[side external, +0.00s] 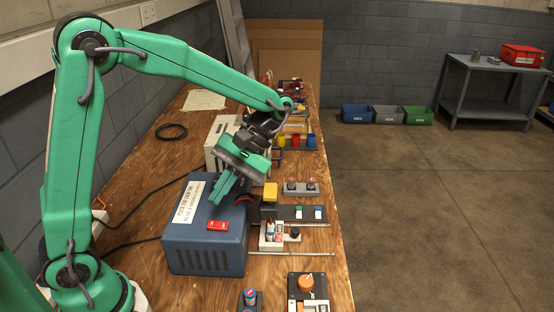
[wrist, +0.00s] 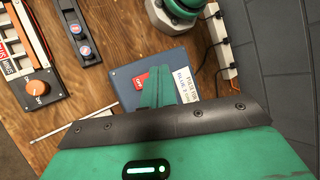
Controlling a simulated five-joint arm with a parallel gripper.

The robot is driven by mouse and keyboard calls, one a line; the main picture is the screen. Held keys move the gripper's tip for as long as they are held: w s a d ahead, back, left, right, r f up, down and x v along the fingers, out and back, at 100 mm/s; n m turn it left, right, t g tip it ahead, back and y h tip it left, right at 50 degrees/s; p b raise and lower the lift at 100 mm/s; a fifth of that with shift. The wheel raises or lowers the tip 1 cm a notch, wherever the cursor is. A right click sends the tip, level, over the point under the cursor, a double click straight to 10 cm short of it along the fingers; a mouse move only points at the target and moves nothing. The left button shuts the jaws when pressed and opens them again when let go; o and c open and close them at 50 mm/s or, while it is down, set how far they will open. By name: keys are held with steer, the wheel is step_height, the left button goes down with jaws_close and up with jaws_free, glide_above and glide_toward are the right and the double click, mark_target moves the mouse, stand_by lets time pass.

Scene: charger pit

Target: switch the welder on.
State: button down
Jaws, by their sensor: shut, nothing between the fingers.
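A blue box (side external: 205,254) with vents and a white label (side external: 188,202) stands on the bench; whether it is the welder I cannot tell, as the label is too small to read surely. A red switch (side external: 217,225) with small white lettering is on its top. In the wrist view the switch (wrist: 140,81) shows just left of my fingers, partly hidden by them. My gripper (side external: 217,200) is shut and empty, tilted down over the box top, close to the switch. In the wrist view its fingertips (wrist: 158,69) overlap the box top (wrist: 122,76). The switch's setting is unclear.
An orange knob (side external: 306,283) on a dark panel is at the near right; it also shows in the wrist view (wrist: 37,88). A yellow block (side external: 270,192), a panel with small switches (side external: 303,212) and a beige box (side external: 218,135) crowd the bench. A power strip (wrist: 222,45) lies behind.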

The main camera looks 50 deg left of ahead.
mark_target(222, 223)
steer(key=shift+s+a+f, duration=0.15)
steer(key=shift+f, duration=1.15)
steer(key=shift+s+a+f, duration=0.1)
steer(key=shift+f, duration=1.15)
steer(key=shift+a+f, duration=0.15)
steer(key=shift+f, duration=0.4)
stand_by(1.0)
steer(key=shift+r, duration=0.55)
steer(key=shift+w+d+r, duration=0.15)
steer(key=shift+r, duration=1.1)
steer(key=shift+w+d+r, duration=0.15)
steer(key=shift+r, duration=1.1)
steer(key=shift+s, duration=0.1)
